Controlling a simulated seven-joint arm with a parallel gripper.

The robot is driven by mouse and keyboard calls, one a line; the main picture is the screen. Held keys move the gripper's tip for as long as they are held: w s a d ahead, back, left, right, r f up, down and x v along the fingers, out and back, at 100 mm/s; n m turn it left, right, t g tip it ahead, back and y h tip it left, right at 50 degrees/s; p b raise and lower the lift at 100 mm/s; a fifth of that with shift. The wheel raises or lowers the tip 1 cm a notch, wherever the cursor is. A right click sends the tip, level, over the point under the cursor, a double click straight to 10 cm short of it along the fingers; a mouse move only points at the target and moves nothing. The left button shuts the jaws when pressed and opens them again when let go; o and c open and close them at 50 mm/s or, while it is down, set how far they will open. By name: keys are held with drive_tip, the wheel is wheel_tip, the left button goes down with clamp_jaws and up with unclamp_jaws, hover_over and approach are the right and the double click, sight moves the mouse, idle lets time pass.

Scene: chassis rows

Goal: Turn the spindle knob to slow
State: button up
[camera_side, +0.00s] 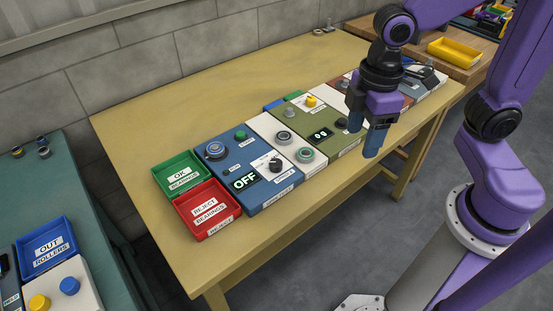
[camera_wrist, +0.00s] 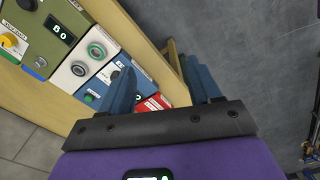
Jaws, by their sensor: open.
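A blue control panel (camera_side: 262,192) on the bench has a display reading OFF (camera_side: 244,179) and a black knob (camera_side: 275,166) on a white dial plate. I cannot read the knob's labels, so I cannot tell if it is the spindle knob. An olive panel (camera_side: 296,118) has a yellow knob (camera_side: 311,101), a black knob (camera_side: 341,123) and a small display (camera_side: 321,133). My gripper (camera_side: 374,149) is open and empty, in the air beside the olive panel at the bench's front edge. In the wrist view its blue fingers (camera_wrist: 163,82) are apart and partly hide the blue panel.
A white panel (camera_side: 283,149) with two round buttons stands between the blue and olive panels. Green (camera_side: 177,187) and red (camera_side: 220,221) trays sit at the left end. More panels stand to the right, partly behind my gripper.

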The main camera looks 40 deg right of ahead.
drive_tip(key=w+a, duration=0.3)
drive_tip(key=w, duration=0.6)
hover_over(276, 162)
wheel_tip(276, 162, down, 4)
drive_tip(key=r, duration=0.1)
wheel_tip(276, 162, down, 18)
drive_tip(key=shift+d+r, duration=0.1)
drive_tip(key=c, duration=1)
